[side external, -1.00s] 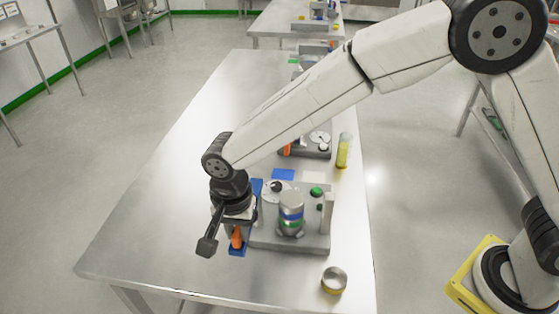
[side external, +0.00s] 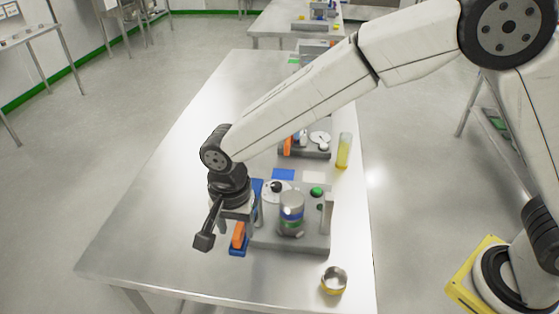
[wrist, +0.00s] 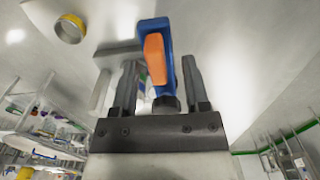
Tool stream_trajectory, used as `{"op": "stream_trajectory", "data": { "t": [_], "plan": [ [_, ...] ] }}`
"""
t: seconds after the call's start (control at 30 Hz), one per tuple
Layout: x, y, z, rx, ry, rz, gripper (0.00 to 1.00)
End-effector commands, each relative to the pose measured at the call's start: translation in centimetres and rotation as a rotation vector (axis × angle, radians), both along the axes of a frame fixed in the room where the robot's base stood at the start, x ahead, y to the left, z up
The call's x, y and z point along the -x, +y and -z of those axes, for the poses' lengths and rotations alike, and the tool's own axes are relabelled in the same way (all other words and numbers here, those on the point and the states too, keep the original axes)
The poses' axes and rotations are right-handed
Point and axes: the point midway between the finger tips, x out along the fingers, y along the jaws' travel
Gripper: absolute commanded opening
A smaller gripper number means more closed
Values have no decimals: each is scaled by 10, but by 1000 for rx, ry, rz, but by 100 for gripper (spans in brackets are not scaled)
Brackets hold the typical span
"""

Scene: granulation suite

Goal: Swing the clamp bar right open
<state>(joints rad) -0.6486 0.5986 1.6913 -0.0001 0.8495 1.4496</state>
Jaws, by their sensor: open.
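A blue bar with an orange grip, which looks like the clamp bar (side external: 239,251), is at the left edge of the grey fixture (side external: 262,243) on the steel table. In the wrist view the blue bar (wrist: 147,27) runs between my two fingers, with the orange piece (wrist: 155,60) facing the camera and a dark knob near my palm. My gripper (side external: 243,228) is open above the orange piece, and its fingers (wrist: 159,64) stand apart on either side with visible gaps. The bar's pivot is not clear.
A metal cylinder with blue and green bands (side external: 291,214) stands on the fixture. A round brass-coloured ring or cup (side external: 333,281) is at the front right. A yellow vial (side external: 344,151) and a second fixture (side external: 312,152) are behind. The table's left side is clear.

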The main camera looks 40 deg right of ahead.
Motion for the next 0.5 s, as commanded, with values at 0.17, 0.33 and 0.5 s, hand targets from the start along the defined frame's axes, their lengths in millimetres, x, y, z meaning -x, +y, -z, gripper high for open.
{"op": "stream_trajectory", "data": {
  "t": [0.17,0.33,0.5],
  "plan": [
    [-1,0,-23,-3,-3,0,59],
    [-1,0,-45,-3,-5,1,59],
    [-1,0,-61,-2,-4,1,59]
  ]
}}
